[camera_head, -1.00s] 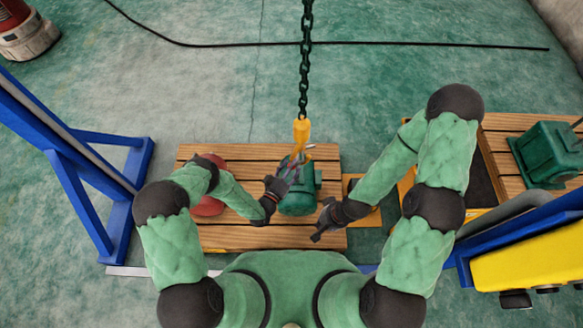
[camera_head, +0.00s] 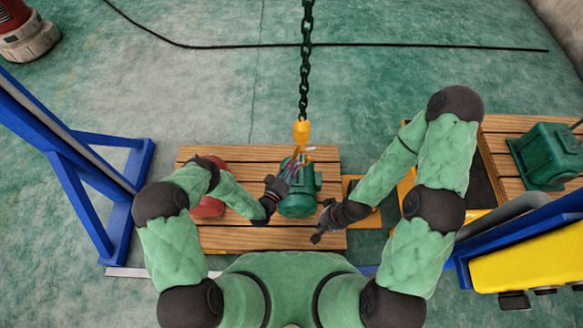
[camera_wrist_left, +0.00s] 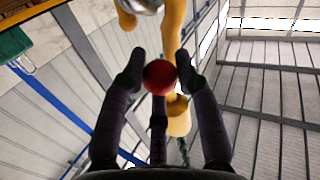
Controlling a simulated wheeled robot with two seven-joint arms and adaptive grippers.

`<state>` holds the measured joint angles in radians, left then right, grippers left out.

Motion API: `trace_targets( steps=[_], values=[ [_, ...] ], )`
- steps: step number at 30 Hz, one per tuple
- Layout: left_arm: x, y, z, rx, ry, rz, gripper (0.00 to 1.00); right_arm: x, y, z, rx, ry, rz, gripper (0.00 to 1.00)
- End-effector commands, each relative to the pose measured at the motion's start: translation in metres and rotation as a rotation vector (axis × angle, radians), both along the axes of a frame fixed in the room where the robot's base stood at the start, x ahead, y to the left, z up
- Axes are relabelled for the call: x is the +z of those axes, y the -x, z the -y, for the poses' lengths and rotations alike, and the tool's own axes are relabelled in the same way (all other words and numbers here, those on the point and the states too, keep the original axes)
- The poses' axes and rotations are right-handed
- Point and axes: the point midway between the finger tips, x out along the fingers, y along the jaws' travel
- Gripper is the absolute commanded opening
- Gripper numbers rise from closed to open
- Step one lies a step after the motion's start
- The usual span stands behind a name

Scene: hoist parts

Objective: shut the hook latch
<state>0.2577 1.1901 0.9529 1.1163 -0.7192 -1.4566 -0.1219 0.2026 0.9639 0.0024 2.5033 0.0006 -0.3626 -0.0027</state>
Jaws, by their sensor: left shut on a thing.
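The yellow hook (camera_head: 302,133) hangs from a dark chain (camera_head: 305,60) above a green machine (camera_head: 298,200). In the left wrist view the hook's curved yellow body (camera_wrist_left: 173,30) runs just beyond my fingertips. My left gripper (camera_head: 284,180) is beside the hook's lower end. In the left wrist view its fingers (camera_wrist_left: 159,68) are closed about a red ball (camera_wrist_left: 160,77), which seems to be the latch knob. The rest of the latch is hidden or too small to tell. My right gripper (camera_head: 320,225) is lower, right of the machine; its opening is unclear.
The machine stands on a wooden pallet (camera_head: 240,236), with a red object (camera_head: 208,205) to its left. A blue frame (camera_head: 75,195) stands left. Another pallet with a green machine (camera_head: 548,155) is right, near a yellow-and-blue structure (camera_head: 530,262).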

Motion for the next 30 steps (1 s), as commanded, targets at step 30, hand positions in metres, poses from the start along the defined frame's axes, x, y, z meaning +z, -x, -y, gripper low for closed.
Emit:
trace_targets(
  steps=[30],
  values=[
    [0.056, 0.000, -0.012, 0.000, -0.878, 0.003, 0.00, 0.088, 0.001, 0.000, 0.000, 0.000, 0.000, 0.00]
  ],
)
